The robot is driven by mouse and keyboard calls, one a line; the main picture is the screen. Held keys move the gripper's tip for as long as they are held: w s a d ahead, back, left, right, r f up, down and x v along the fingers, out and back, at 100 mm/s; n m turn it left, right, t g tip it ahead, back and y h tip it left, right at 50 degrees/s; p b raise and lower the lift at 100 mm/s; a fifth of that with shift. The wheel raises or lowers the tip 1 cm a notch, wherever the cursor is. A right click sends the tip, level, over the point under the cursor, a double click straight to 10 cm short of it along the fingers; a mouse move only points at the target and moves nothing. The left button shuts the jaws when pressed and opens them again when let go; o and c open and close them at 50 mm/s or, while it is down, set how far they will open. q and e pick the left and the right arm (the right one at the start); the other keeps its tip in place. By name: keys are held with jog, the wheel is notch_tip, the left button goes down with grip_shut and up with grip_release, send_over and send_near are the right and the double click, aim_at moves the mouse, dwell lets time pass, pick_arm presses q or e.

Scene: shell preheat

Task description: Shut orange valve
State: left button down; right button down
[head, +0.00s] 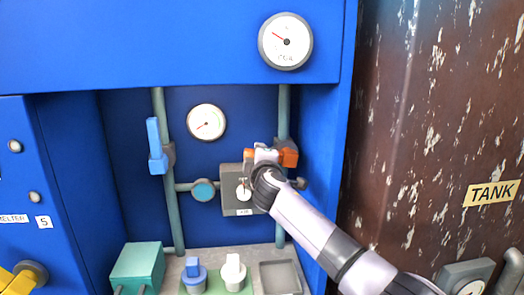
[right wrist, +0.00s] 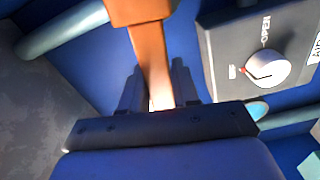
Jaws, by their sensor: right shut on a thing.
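The orange valve (head: 289,158) sits on the right vertical pipe inside the blue recess. Its handle appears to lie across the pipe, pointing left, partly hidden by my gripper. My right gripper (head: 264,156) reaches in from the lower right and is shut on this handle. In the right wrist view the orange handle (right wrist: 150,50) runs down between the two dark fingers of the right gripper (right wrist: 158,88). My left gripper is not in view.
A grey box with a white knob (head: 243,190) is just left of my right gripper; its knob (right wrist: 267,68) also shows in the right wrist view. A blue valve (head: 155,145) is on the left pipe. The rusty tank (head: 430,120) stands at right.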

jog(key=shift+a+f+n, duration=0.1)
jog(key=shift+f+n, duration=0.55)
jog(key=shift+n, duration=0.25)
jog(key=shift+f, duration=0.1)
jog(key=c, duration=0.9)
grip_release()
jog(key=shift+s, duration=0.15)
jog(key=shift+s+p, duration=0.55)
jog(key=shift+s, duration=2.9)
